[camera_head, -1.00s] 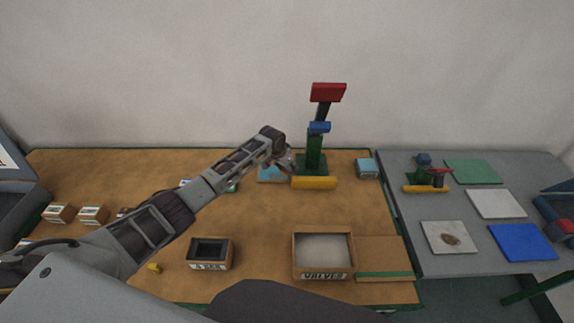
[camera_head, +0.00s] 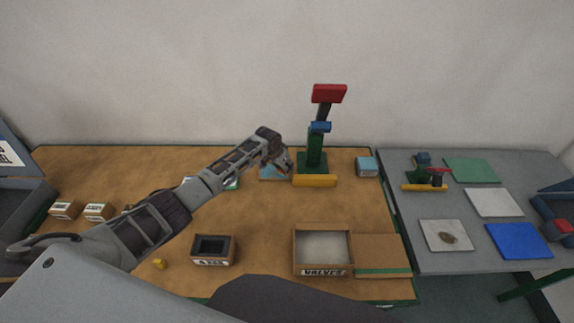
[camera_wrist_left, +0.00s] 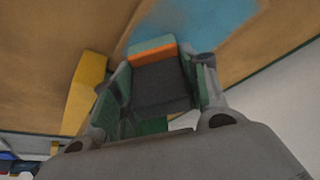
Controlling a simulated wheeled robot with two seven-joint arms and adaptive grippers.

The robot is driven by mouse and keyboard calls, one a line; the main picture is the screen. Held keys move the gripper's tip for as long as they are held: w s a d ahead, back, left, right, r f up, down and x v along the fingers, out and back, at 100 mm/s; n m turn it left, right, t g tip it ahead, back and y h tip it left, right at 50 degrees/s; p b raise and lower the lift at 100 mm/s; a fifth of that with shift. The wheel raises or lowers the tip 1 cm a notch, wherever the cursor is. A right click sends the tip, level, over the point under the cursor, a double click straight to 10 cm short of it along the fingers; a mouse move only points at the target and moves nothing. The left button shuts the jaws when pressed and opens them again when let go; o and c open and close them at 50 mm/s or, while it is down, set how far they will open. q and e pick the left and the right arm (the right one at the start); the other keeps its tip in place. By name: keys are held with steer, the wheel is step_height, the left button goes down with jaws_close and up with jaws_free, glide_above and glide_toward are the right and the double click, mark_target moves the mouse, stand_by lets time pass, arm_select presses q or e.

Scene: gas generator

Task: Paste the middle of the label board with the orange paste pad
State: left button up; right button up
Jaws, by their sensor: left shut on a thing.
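My left gripper (camera_head: 287,167) is at the back of the brown table, beside the green stand. In the left wrist view the gripper (camera_wrist_left: 162,68) is shut on a dark block with an orange band, which looks like the orange paste pad (camera_wrist_left: 153,54). A flat light-blue surface, possibly the label board (camera_head: 270,174), lies on the table by the gripper. It also shows just beyond the pad in the left wrist view (camera_wrist_left: 218,25). I cannot tell whether pad and board touch. The arm and gripper hide part of the board. My right gripper is not in view.
Close right of the gripper stands a green, blue and red stand (camera_head: 314,150) with a yellow bar (camera_head: 314,181) in front. A small blue box (camera_head: 366,167) is further right. An open valves box (camera_head: 323,270) and a dark-lined box (camera_head: 211,262) stand in front. The table's middle is clear.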

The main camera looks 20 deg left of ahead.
arm_select(q)
steer(key=shift+s+a+p, duration=0.25)
steer(key=shift+a+p, duration=0.25)
steer(key=shift+a, duration=0.55)
steer(key=shift+s+a+p, duration=0.25)
steer(key=shift+a+p, duration=0.15)
steer(key=shift+a, duration=0.4)
steer(key=shift+s+a+p, duration=0.2)
steer(key=shift+a, duration=0.35)
steer(key=shift+s+a+p, duration=0.15)
steer(key=shift+a+p, duration=0.05)
steer(key=shift+a, duration=0.35)
steer(key=shift+a+f, duration=0.1)
steer(key=shift+s+a+p, duration=0.3)
steer(key=shift+a+p, duration=0.1)
steer(key=shift+a, duration=0.4)
steer(key=shift+s+a, duration=0.2)
steer(key=shift+a, duration=0.85)
steer(key=shift+d, duration=0.15)
